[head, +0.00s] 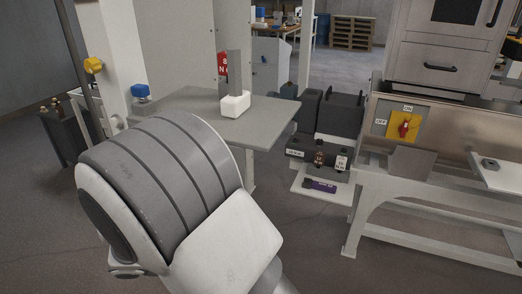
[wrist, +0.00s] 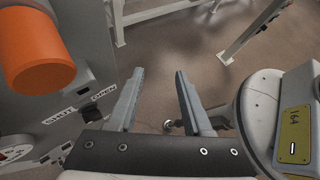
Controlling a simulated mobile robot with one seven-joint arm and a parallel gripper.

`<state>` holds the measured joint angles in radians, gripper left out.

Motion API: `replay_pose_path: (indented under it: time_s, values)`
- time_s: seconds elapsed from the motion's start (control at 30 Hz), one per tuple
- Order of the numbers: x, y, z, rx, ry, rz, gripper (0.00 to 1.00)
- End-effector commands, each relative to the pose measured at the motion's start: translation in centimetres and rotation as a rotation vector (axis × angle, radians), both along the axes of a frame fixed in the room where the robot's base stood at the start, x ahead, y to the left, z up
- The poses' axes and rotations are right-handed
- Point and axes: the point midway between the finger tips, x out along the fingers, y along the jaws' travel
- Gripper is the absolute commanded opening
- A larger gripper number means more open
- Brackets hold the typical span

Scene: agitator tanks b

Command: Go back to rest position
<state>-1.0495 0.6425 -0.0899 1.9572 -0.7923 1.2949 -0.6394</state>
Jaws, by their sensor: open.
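My gripper (wrist: 157,100) is open in the wrist view, with its two grey fingers apart and nothing between them. The floor shows behind the fingers. To its left is a grey panel (wrist: 85,75) with a large orange cylinder (wrist: 38,55) and a black knob (wrist: 90,113) beside the words SHUT and OPEN. The fingers look apart from the panel. In the head view my arm fills the lower left, and the gripper is not visible there.
A grey table (head: 190,108) holds a white-based block (head: 235,104) and a blue-capped item (head: 140,92). At right stands a metal bench (head: 440,185) with a red switch on a yellow plate (head: 403,127). A low black unit (head: 318,153) sits between them. Some floor is clear in front.

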Motion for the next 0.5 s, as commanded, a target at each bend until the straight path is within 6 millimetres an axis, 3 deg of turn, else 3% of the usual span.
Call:
replay_pose_path:
  time_s: [0.03, 0.1, 0.5]
  values:
    - [0.2, -1.5, 1.8, 0.07, -0.023, -0.08, 0.5]
    - [0.1, -3.2, 3.5, 0.156, -0.053, -0.183, 0.5]
    - [-2.2, -11.5, 12.3, 0.626, -0.289, -0.763, 0.5]
